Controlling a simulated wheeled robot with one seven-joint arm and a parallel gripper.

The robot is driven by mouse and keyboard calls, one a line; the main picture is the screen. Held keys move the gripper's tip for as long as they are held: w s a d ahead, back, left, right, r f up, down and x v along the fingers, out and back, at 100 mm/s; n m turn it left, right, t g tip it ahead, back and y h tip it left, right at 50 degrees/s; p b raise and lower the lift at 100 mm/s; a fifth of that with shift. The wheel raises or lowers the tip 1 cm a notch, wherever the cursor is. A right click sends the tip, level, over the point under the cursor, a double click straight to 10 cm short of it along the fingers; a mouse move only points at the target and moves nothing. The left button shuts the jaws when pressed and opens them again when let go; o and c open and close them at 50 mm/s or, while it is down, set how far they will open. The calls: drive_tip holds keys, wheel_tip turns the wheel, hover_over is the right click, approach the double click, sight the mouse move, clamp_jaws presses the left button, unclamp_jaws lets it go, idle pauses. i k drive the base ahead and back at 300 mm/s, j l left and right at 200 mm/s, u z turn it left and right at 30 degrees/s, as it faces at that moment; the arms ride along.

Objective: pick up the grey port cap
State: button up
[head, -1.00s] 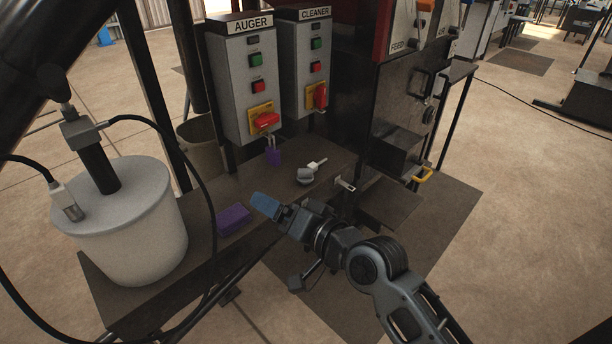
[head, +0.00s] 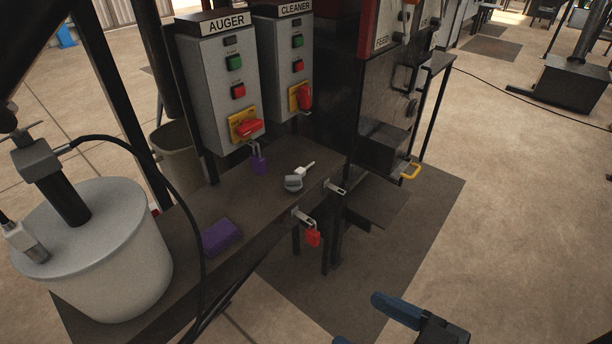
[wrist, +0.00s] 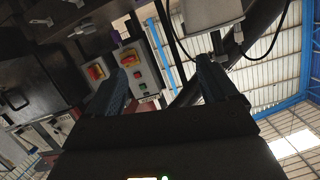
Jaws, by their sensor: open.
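The grey port cap (head: 293,183) appears to be the small round grey piece lying on the dark bench, right of the middle, with a white tag-like piece (head: 304,171) against it. My gripper (head: 357,320) is at the bottom of the head view, in front of the bench and well apart from the cap. Its blue fingers are spread and empty; one is mostly cut off by the frame edge. In the wrist view my gripper (wrist: 167,65) is open, with switch boxes and roof beyond. I cannot make out the cap there.
A purple block (head: 221,236) and a white lidded bucket (head: 105,250) stand left on the bench (head: 255,205). A purple padlock (head: 258,164) hangs from the AUGER box (head: 215,75). A red padlock (head: 313,237) hangs at the bench's front edge. A black cable crosses the left side.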

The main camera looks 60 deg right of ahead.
sight(293, 184)
drive_tip(key=i+j+z, duration=0.15)
drive_tip(key=z, duration=0.3)
drive_tip(key=i+j+z, duration=0.1)
drive_tip(key=j+z, duration=0.4)
drive_tip(key=l, duration=0.1)
